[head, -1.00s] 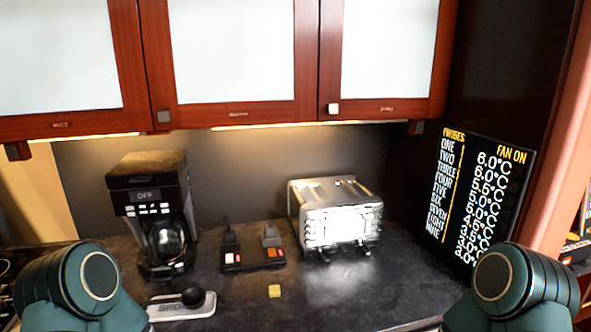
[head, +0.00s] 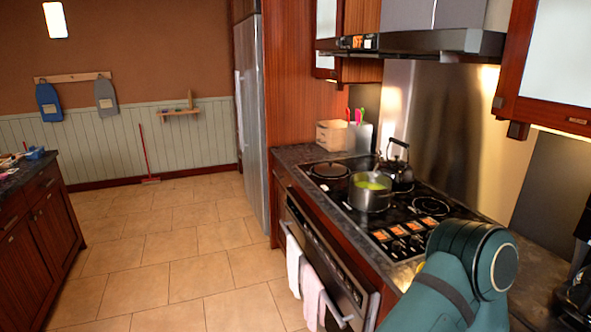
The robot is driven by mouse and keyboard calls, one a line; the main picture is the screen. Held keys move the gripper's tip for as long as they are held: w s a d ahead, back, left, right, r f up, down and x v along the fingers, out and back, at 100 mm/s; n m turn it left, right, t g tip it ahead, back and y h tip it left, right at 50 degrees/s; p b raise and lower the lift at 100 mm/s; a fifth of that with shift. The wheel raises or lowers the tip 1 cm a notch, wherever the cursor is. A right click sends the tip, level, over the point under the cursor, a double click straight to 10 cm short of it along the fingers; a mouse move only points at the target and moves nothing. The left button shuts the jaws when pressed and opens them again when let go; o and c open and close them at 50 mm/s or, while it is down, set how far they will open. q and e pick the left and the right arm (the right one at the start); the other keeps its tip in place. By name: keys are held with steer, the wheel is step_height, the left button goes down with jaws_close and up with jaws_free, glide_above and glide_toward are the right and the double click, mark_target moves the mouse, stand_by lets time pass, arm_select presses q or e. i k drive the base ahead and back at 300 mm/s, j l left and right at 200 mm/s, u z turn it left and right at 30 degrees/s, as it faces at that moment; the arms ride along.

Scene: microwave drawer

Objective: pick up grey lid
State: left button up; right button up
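A round, flat, dark grey lid-like thing (head: 328,170) with a small knob lies on the far left part of the black cooktop (head: 346,212). I cannot tell for sure that it is the grey lid. A steel pot (head: 369,195) with something yellow-green inside stands nearer the middle of the cooktop, with no lid on it. A teal link of one of my arms shows at the lower right and covers the near right corner of the stove. Neither gripper is in view.
A dark kettle (head: 398,164) stands behind the pot. A wooden box (head: 331,135) and a utensil holder (head: 359,137) stand at the counter's far end. Towels (head: 294,262) hang on the oven handle. The tiled floor (head: 190,255) is clear, with dark cabinets (head: 38,220) at left.

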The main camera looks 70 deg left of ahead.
mark_target(330, 169)
steer(key=u, duration=2.6)
steer(key=i+j+u, duration=0.1)
steer(key=i+u, duration=0.35)
steer(key=i, duration=3.25)
steer(key=i+z, duration=0.15)
steer(key=i, duration=0.25)
steer(key=i+j+z, duration=0.1)
steer(key=i, duration=0.3)
steer(key=i+j+z, duration=0.15)
steer(key=i, duration=0.25)
